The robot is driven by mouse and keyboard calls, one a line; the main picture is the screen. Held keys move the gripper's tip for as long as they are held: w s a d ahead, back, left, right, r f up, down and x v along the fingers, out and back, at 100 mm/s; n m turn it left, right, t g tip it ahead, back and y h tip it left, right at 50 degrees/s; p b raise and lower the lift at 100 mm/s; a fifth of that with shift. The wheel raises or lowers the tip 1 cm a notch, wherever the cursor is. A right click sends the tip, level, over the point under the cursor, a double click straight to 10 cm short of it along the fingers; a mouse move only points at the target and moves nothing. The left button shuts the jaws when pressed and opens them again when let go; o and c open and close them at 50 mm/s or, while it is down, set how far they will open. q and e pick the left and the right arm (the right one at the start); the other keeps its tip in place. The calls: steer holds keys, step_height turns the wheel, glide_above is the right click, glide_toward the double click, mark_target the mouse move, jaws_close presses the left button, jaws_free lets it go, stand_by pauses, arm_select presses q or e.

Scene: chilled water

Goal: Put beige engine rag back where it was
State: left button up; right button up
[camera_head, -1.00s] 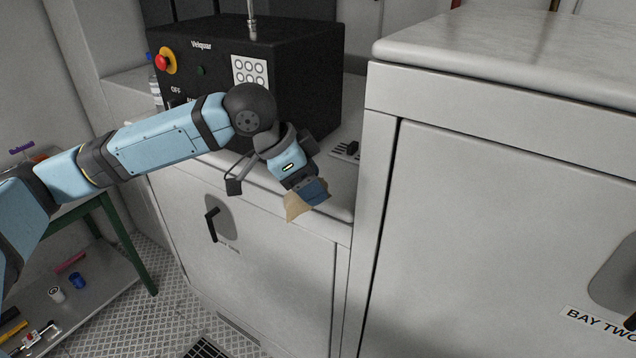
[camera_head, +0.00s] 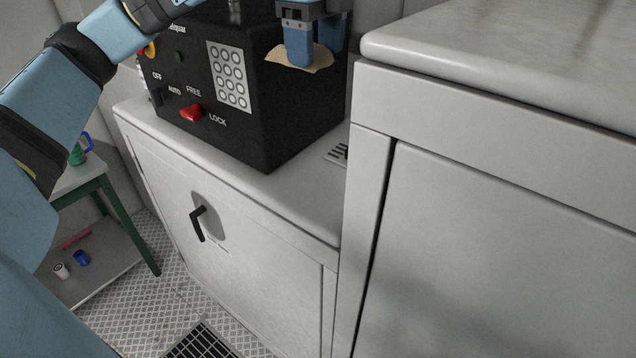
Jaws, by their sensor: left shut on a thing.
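The beige engine rag (camera_head: 318,60) is a small tan cloth near the top of the picture. My left gripper (camera_head: 314,45) has its blue fingers pointing down and is shut on the rag. The rag spreads out around the fingertips, at the upper right of the black control box (camera_head: 262,125). I cannot tell whether the rag touches the box or hangs above or in front of it. My left arm comes in from the left, and part of it is out of the picture at the top. My right gripper is not in view.
The black box has a red lever (camera_head: 191,113) and stands on a low white cabinet (camera_head: 255,206) with a black handle (camera_head: 199,222). A taller white cabinet (camera_head: 500,200) fills the right. A green-legged table (camera_head: 117,215) stands at the left.

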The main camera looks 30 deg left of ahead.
arm_select(q)
steer(key=f, duration=0.2)
steer(key=s+f, duration=0.1)
steer(key=shift+s+d+f, duration=0.1)
steer(key=shift+f, duration=0.25)
glide_toward(316, 201)
step_height(316, 201, down, 2)
step_height(316, 201, down, 4)
steer(key=shift+f, duration=0.5)
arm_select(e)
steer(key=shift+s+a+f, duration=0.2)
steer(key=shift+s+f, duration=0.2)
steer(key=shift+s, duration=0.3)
arm_select(q)
steer(key=o, duration=0.8)
steer(key=shift+o, duration=0.2)
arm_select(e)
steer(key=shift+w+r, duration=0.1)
